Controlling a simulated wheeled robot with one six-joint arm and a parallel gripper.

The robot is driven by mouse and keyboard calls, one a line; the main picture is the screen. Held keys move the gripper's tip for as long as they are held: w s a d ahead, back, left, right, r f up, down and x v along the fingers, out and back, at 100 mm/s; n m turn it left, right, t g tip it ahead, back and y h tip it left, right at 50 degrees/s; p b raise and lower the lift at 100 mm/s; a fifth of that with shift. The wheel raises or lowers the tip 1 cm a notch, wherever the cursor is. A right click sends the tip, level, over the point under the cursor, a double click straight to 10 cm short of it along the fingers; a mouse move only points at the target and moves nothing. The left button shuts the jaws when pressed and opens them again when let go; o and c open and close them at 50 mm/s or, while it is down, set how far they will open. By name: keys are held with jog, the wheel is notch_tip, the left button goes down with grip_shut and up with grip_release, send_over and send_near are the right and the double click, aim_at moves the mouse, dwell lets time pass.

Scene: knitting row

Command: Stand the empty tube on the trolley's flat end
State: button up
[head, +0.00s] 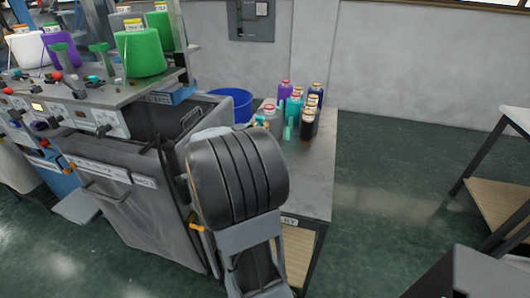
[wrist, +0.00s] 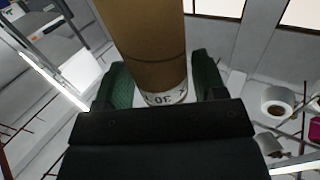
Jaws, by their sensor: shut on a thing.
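In the wrist view the empty tube (wrist: 150,35) is a plain brown cylinder with a white printed band near its lower end. My gripper (wrist: 160,82) is shut on it, with a green-padded finger on either side. In the head view my arm fills the middle, and neither the gripper nor the tube can be made out there. The trolley (head: 315,185) has a grey top and a label on its near edge. Several cones of thread (head: 295,103) stand at its far end. The visible part of its near end is bare, and my arm hides its left side.
A knitting machine (head: 100,95) with green and purple cones (head: 145,52) stands at left. A blue bin (head: 232,103) stands behind the trolley. The floor (head: 395,190) right of the trolley is clear. Another table (head: 517,118) stands at the right edge.

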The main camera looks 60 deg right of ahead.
jog(key=w+d+f+b, duration=0.1)
jog(key=w+d+f, duration=0.2)
jog(key=d+f, duration=0.5)
jog(key=shift+w+d+f, duration=0.2)
jog(key=shift+d+f, duration=0.15)
jog(key=shift+f, duration=1.25)
jog(key=shift+f, duration=0.15)
jog(key=o, duration=1.1)
jog(key=shift+o, duration=0.2)
